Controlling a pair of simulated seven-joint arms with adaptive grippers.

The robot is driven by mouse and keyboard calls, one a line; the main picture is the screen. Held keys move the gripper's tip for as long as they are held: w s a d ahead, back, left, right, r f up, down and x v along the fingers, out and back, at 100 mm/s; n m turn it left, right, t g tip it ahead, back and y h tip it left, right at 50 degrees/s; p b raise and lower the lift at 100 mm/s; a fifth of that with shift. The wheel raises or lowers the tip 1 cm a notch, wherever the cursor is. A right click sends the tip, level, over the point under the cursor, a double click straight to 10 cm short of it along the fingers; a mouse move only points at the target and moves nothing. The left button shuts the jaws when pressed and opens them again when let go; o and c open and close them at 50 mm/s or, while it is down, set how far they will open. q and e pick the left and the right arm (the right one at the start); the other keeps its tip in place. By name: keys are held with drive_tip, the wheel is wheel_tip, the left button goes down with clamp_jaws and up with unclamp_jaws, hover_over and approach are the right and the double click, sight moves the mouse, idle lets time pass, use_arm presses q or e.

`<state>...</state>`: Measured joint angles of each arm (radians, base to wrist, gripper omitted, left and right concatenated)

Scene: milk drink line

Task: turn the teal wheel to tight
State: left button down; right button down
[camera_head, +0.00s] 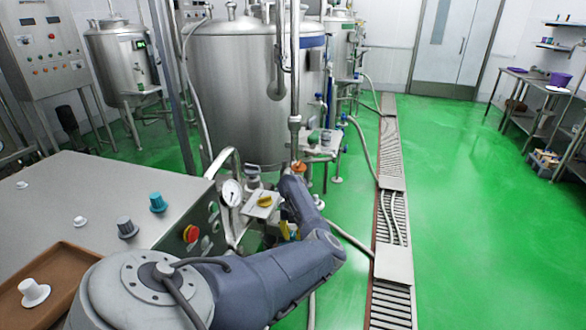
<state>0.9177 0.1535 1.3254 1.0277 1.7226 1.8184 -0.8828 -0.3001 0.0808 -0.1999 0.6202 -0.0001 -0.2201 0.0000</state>
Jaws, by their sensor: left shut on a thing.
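A small teal knob-like part (157,202) stands on the flat metal cabinet top at left, clear of my arm. I make out no other teal wheel; one may be hidden behind my arm. My left arm reaches from the bottom left across the front and bends up toward the pipework. My left gripper (297,170) is at the arm's far end, by a vertical steel pipe. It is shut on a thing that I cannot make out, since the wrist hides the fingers. My right gripper is not in view.
The metal cabinet (70,190) carries grey and white knobs and a brown tray (62,268) with a white part. A gauge (232,193), a yellow handle (264,201) and a red button (191,233) are close to my arm. A large tank (240,90) stands behind. Green floor is open at right.

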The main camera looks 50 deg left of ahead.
sight(293, 233)
use_arm(q)
drive_tip(key=c, duration=1.4)
unclamp_jaws()
drive_tip(key=shift+a+r, duration=0.1)
drive_tip(key=shift+a, duration=0.1)
drive_tip(key=shift+c, duration=0.2)
drive_tip(key=shift+o, duration=0.5)
drive_tip(key=shift+d, duration=0.1)
wheel_tip(293, 233, up, 12)
